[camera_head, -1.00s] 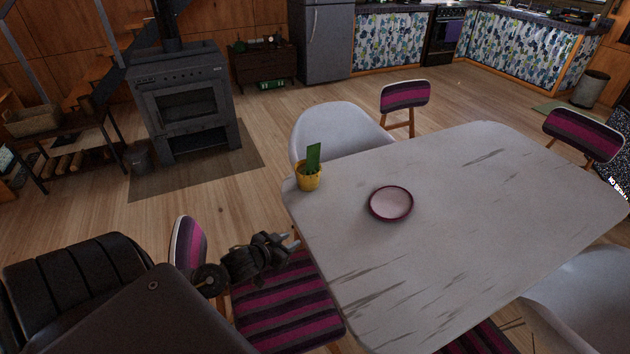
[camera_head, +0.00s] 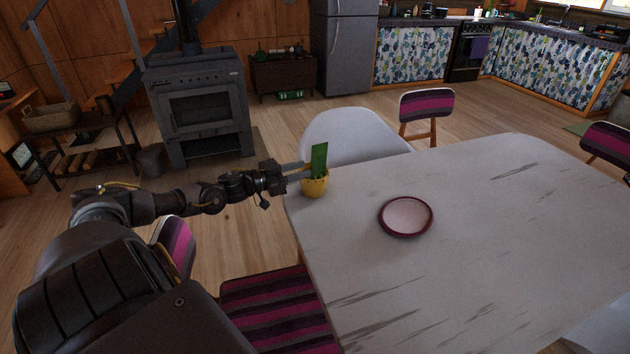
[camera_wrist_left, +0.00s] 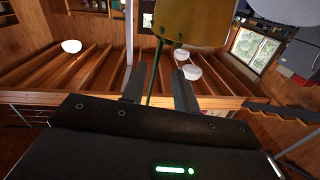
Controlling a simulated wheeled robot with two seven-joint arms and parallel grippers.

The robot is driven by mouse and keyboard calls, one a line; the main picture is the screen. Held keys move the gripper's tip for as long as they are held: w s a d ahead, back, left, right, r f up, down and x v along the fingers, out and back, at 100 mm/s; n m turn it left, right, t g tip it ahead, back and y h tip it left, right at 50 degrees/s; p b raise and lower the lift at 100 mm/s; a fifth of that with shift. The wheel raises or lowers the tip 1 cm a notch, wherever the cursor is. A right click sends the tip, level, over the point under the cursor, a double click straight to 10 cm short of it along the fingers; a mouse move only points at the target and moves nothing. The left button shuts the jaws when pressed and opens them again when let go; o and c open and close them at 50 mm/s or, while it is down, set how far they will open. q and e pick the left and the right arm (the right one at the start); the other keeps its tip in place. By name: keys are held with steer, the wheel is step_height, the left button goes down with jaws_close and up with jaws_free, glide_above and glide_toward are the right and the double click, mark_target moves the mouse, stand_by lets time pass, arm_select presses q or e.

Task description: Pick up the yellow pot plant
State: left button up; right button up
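In the left wrist view, the fingers (camera_wrist_left: 159,88) are spread apart. A thin green stem (camera_wrist_left: 152,75) shows between them, and the yellow pot (camera_wrist_left: 195,22) fills the top beyond the tips. I cannot tell whether a finger touches the plant. My right gripper is not in view.
A pink plate with a dark rim (camera_head: 406,216) lies on the table right of the pot. A white chair (camera_head: 350,135) stands behind the pot, and a striped chair (camera_head: 270,310) is below my arm. The rest of the tabletop is clear.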

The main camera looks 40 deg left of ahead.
mark_target(323, 174)
arm_select(q)
steer(key=shift+x, duration=1.35)
steer(key=shift+w+d, duration=0.1)
steer(key=shift+p+x, duration=0.45)
steer(key=shift+x, duration=2.05)
steer(key=shift+d+f, duration=0.1)
steer(key=shift+f, duration=0.05)
steer(key=shift+c, duration=0.3)
jaws_close()
